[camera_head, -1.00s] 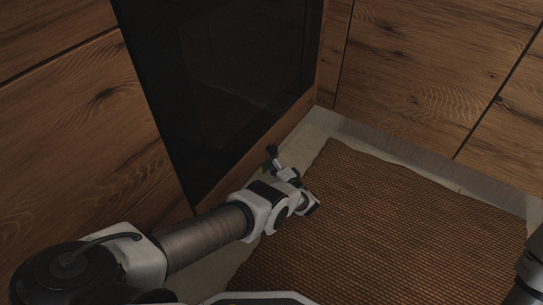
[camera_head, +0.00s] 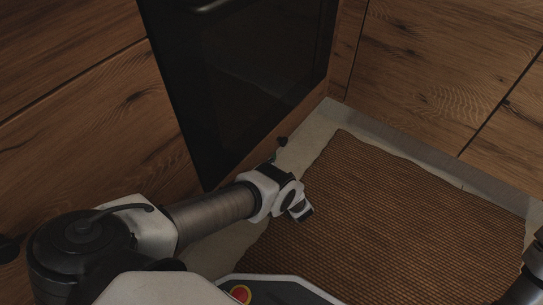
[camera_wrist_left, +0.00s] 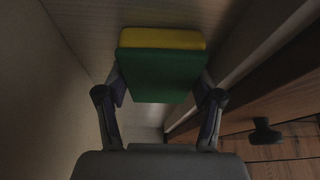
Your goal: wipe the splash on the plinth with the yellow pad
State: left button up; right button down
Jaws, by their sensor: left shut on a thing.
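My left gripper (camera_wrist_left: 160,95) is shut on the pad, with a finger on either side of it. The pad shows a green layer (camera_wrist_left: 160,78) facing the camera and a yellow layer (camera_wrist_left: 160,38) behind it. In the head view the left gripper (camera_head: 281,146) is low beside the foot of the oven, mostly hidden behind my own wrist, and the pad is hidden there. In the wrist view a greyish surface lies beyond the pad; I cannot tell whether they touch. I can make out no splash in either view. The right gripper is out of view.
A dark oven (camera_head: 250,75) stands among wooden cabinet fronts (camera_head: 430,65). A brown woven mat (camera_head: 375,220) covers much of the pale floor (camera_head: 305,140). A dark handle (camera_wrist_left: 265,132) sticks out from a wooden front at the lower right of the wrist view.

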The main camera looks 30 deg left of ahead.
pick_arm(q)
jog(key=shift+s+a, duration=0.1)
jog(key=shift+s, duration=0.5)
jog(key=shift+s+r+p, duration=0.1)
jog(key=shift+s+p, duration=0.75)
jog(key=shift+s, duration=0.5)
jog(key=shift+s+a, duration=0.1)
jog(key=shift+s, duration=0.25)
jog(key=d, duration=0.2)
jog(key=d+b, duration=0.1)
jog(key=d, duration=0.2)
jog(key=shift+s+d+f, duration=0.1)
jog(key=shift+s+f, duration=0.05)
jog(key=shift+f, duration=0.05)
jog(key=shift+d+r, duration=0.1)
jog(key=shift+d, duration=0.35)
jog(key=shift+b, duration=0.3)
